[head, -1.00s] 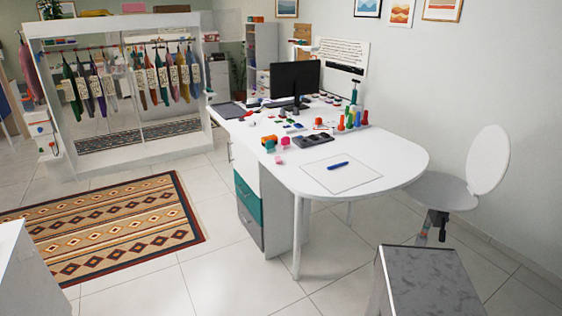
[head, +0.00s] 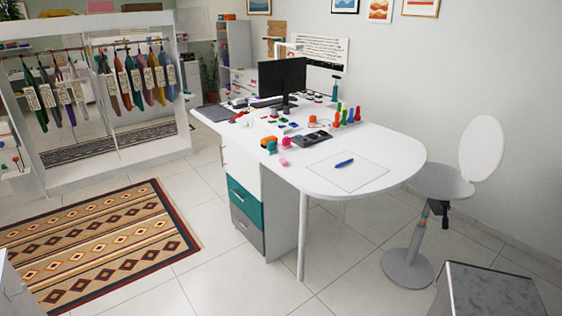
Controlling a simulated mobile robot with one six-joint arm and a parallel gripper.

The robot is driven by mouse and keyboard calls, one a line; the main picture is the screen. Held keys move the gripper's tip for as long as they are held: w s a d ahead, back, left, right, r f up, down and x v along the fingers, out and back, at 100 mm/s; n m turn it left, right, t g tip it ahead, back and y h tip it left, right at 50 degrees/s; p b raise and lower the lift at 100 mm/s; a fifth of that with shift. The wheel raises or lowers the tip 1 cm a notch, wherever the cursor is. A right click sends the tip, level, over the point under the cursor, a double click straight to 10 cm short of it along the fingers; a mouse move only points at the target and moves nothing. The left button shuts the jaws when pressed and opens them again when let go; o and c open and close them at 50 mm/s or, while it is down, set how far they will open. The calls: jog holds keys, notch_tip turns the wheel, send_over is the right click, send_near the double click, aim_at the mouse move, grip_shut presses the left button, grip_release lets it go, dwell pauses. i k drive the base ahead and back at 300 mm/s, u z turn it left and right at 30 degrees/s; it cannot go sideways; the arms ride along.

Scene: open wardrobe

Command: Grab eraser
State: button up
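The white desk (head: 385,165) with a rounded end stands at the middle right in the head view. Two small pink pieces lie near its left front edge: an upper pink piece (head: 285,142) and a lower pink piece (head: 283,161). Either may be the eraser, but they are too small to tell. An orange and green thing (head: 268,143) sits just left of them. A blue pen (head: 344,162) lies on a pale sheet (head: 358,178) nearer the rounded end. My gripper is not in view.
A white chair (head: 443,184) stands right of the desk. A grey-topped block (head: 487,290) is at the lower right. A dark monitor (head: 282,77) and several small coloured things are farther back. A patterned rug (head: 95,245) lies left on open tiled floor.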

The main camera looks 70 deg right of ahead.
aim_at(283, 162)
jog(key=z, duration=0.6)
jog(key=i, duration=0.6)
jog(key=z, duration=0.6)
jog(key=i, duration=0.7)
jog(key=z, duration=0.3)
